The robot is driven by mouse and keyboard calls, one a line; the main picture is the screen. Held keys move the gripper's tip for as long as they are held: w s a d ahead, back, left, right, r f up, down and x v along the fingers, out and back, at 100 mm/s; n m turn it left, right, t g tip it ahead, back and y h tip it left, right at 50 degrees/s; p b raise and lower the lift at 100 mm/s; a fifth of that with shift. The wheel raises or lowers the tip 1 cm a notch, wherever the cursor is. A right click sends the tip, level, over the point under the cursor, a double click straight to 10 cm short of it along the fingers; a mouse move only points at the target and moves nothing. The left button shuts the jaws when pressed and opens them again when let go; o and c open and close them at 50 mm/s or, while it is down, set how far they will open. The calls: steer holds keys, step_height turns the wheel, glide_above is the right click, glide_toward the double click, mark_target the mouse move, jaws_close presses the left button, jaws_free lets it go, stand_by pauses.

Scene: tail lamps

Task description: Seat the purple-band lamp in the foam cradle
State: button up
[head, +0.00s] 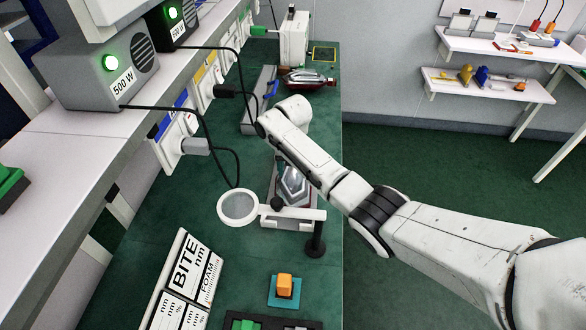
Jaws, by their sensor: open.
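A dark red and clear lamp (307,80) lies farther back. I cannot make out a purple band on either lamp. Another long grey holder (254,116) with a blue part stands at the back left; I cannot tell which holder is the foam cradle. My arm reaches in from the lower right, its wrist above the bench between the two lamps. My gripper's fingers do not show.
A round magnifier (239,206) on a black stand (316,236) stands in front of the near lamp. An orange block (284,286) sits on a teal pad. Black cables hang from 500 W boxes (108,72) at left. A printed board (187,280) leans at front left.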

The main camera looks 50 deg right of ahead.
step_height(320, 180, up, 11)
steer(key=shift+b, duration=0.45)
